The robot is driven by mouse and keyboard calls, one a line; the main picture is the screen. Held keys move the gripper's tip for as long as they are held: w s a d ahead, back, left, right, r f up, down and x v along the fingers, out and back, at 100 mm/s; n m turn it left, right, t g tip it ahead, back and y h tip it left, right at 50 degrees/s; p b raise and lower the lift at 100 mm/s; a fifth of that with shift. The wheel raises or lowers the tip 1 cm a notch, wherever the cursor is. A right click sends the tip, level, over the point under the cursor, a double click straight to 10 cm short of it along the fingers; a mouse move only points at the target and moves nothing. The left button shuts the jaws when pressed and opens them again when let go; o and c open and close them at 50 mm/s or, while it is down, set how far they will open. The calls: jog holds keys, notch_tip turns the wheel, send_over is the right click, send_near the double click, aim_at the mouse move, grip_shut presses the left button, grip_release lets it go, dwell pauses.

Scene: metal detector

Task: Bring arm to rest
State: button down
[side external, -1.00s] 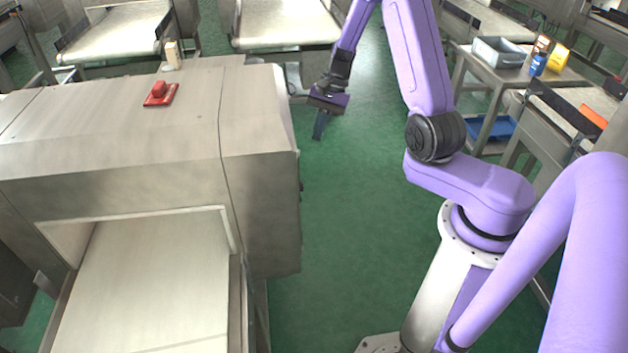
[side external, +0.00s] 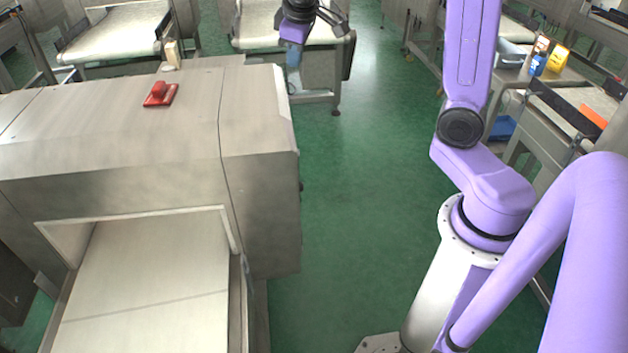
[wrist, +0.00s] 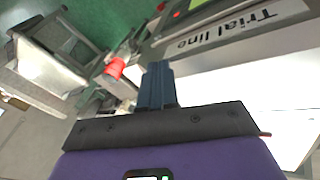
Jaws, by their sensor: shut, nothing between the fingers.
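My gripper (side external: 293,55) is at the top of the side external view, raised in front of the white conveyor at the back. Its fingers point down and look closed, with nothing held. In the wrist view the blue-grey fingers (wrist: 155,84) are together as one block, with no object at their tips. A strip of panel with the words "Trial line" (wrist: 240,28) lies beyond them.
A side table at the right holds a grey bin (side external: 512,54), a blue bottle (side external: 538,64) and a yellow item (side external: 558,58). Green floor (side external: 370,180) lies open between.

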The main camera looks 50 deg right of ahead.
jog(key=s+a+f+n+g+y, duration=0.1)
jog(key=s+a+f+n+y, duration=0.2)
jog(key=s+a, duration=0.85)
jog(key=s+f+n+g, duration=0.1)
jog(key=s+f+n, duration=0.1)
jog(key=s, duration=0.8)
jog(key=s+f+n+g, duration=0.1)
jog(key=s+f+n, duration=0.1)
jog(key=s, duration=0.8)
jog(key=shift+f+n+g, duration=0.3)
jog(key=shift+f+n, duration=0.05)
jog(key=shift+n, duration=0.35)
